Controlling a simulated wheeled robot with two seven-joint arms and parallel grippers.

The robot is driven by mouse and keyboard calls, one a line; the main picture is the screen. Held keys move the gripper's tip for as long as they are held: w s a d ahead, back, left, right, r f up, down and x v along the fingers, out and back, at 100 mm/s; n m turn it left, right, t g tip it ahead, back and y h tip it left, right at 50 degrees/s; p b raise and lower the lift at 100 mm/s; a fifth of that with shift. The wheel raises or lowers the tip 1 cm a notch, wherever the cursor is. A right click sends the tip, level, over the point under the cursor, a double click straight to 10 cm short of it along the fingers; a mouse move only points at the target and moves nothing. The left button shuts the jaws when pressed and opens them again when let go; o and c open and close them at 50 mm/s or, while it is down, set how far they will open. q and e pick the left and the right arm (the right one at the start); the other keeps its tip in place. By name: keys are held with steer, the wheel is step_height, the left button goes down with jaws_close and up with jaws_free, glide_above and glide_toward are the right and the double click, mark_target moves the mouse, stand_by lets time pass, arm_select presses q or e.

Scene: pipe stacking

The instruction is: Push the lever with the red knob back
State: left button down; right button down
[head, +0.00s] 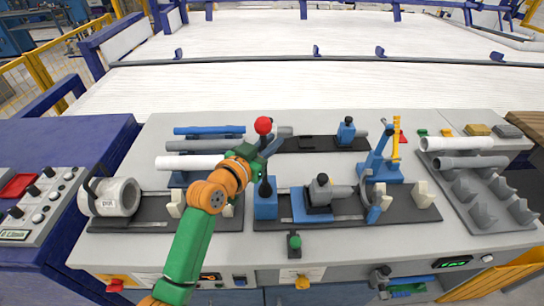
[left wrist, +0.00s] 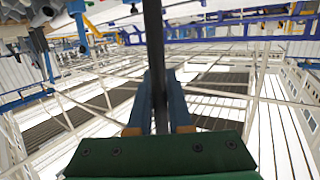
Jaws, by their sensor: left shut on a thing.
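The lever's red knob (head: 263,125) shows near the middle of the head view, at the top of a dark rod. The rod rises from a blue block (head: 266,208) and looks close to upright. My left gripper (head: 268,152) reaches in from the lower left and is at the rod, just below the knob. In the left wrist view, the blue fingers of my left gripper (left wrist: 159,82) are shut on the dark lever rod (left wrist: 154,38), one on each side. The knob is not clear in that view. My right gripper is not in view.
A white pipe (head: 190,162) and grey pipes lie on supports left of the lever. A blue and grey clamp (head: 322,195) stands close on its right. A taller blue fixture with a yellow part (head: 396,138) stands farther right. A pipe rack (head: 482,205) is at the far right.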

arm_select(q)
steer(key=w, duration=0.2)
steer(key=w+n+g, duration=0.1)
steer(key=w, duration=0.1)
steer(key=w+f+g+y, duration=0.1)
steer(key=w, duration=0.1)
steer(key=shift+n, duration=0.3)
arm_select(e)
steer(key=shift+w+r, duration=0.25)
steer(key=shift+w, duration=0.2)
arm_select(q)
steer(key=c, duration=1)
jaws_free()
steer(key=shift+o, duration=0.8)
steer(key=shift+f, duration=0.1)
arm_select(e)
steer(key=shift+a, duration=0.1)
arm_select(q)
steer(key=v, duration=0.7)
steer(key=shift+b, duration=0.45)
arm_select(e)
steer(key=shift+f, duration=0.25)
arm_select(q)
steer(key=shift+w, duration=0.1)
